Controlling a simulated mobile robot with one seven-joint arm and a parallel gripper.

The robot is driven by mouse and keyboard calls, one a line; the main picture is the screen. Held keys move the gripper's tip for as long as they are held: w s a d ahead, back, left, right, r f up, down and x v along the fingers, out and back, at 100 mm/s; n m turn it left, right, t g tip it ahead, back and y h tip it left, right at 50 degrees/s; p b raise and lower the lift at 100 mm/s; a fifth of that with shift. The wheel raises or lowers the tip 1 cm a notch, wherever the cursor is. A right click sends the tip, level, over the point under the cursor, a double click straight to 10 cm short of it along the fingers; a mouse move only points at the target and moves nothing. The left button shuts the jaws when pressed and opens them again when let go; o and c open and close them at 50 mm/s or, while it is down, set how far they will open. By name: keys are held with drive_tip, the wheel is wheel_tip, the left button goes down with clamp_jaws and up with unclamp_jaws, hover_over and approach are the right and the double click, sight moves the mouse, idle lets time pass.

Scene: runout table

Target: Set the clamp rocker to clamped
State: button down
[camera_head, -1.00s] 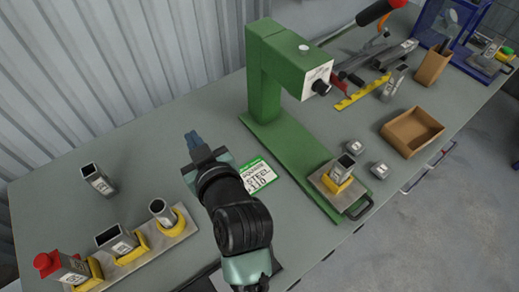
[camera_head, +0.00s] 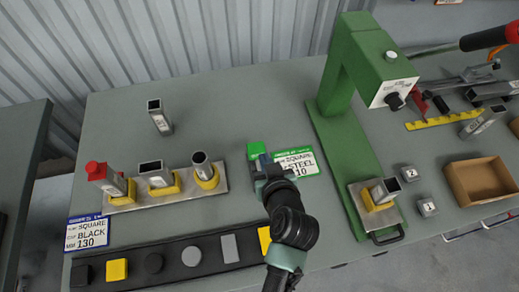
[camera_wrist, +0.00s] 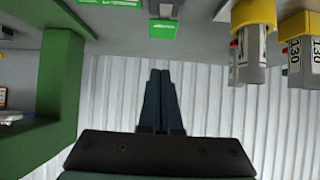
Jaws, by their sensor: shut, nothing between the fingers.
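My gripper (camera_head: 257,163) is shut and empty above the grey table; its closed dark fingers (camera_wrist: 158,78) point toward the corrugated wall in the wrist view. Just beyond the fingertips in the head view is a small green-faced piece (camera_head: 256,149), possibly the clamp rocker. A grey block with a green face (camera_wrist: 162,27), probably the same piece, is at the top of the wrist view, apart from the fingers. Its setting cannot be read. The green press (camera_head: 345,70), with a black knob (camera_head: 395,101), stands to the right; it also fills the left of the wrist view (camera_wrist: 55,85).
A green-edged card (camera_head: 295,162) lies right of my gripper. A rack plate (camera_head: 135,203) with several tubes in yellow holders is left. A dark strip (camera_head: 200,243) with several caps lies in front. A cardboard tray (camera_head: 480,178) is far right. Table behind the rack is mostly clear.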

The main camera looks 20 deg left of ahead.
sight(257, 145)
drive_tip(key=p+x, duration=0.1)
drive_tip(key=x, duration=0.7)
drive_tip(key=shift+r, duration=0.1)
wheel_tip(257, 145, down, 2)
drive_tip(key=shift+f, duration=0.15)
drive_tip(key=shift+w+a+f, duration=0.1)
drive_tip(key=shift+w+f, duration=0.1)
drive_tip(key=shift+f, duration=0.6)
